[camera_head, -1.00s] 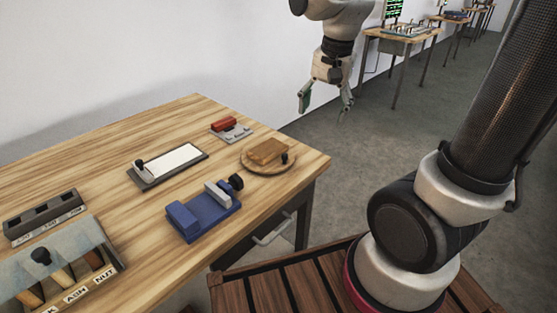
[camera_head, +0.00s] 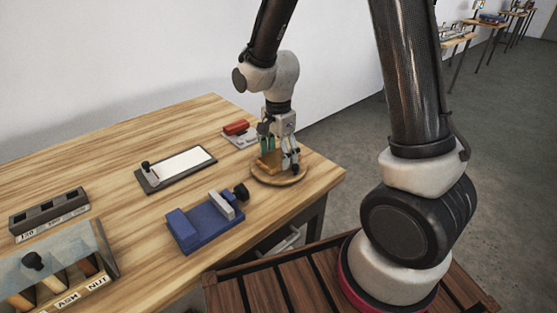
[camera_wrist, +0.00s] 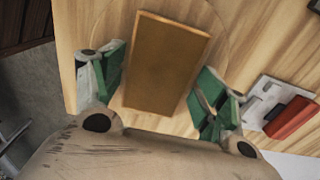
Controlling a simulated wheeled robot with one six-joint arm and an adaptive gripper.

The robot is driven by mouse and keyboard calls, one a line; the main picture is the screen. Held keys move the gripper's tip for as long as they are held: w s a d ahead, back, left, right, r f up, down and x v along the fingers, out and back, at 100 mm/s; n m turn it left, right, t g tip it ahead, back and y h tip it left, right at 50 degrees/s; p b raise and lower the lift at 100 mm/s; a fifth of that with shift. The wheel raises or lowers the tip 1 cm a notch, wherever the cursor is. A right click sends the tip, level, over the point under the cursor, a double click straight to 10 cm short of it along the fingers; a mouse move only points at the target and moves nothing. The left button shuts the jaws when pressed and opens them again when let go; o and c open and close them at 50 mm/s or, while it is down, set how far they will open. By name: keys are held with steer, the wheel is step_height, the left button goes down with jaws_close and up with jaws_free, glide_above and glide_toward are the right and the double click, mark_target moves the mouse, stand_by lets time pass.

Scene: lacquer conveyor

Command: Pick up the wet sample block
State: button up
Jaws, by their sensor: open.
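A flat orange-brown block (camera_head: 268,160) lies on a round wooden board (camera_head: 266,178) near the table's right corner; I take it as the sample block, though wetness cannot be told. In the wrist view the block (camera_wrist: 165,62) lies lengthwise between my fingers. My gripper (camera_head: 279,150) points down over the board. Its green pads stand apart on either side of the block in the wrist view (camera_wrist: 160,88), with gaps showing. My fingers hide part of the block in the head view.
A blue clamp-like fixture (camera_head: 204,226) stands in front of the board. A red block on a grey holder (camera_head: 237,129) stands behind it. A white panel in a dark frame (camera_head: 182,164) lies left. A dark slotted rack (camera_head: 48,211) and a glass-topped labelled box (camera_head: 60,262) stand farther left.

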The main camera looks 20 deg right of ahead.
steer(key=shift+f, duration=0.15)
steer(key=c, duration=0.8)
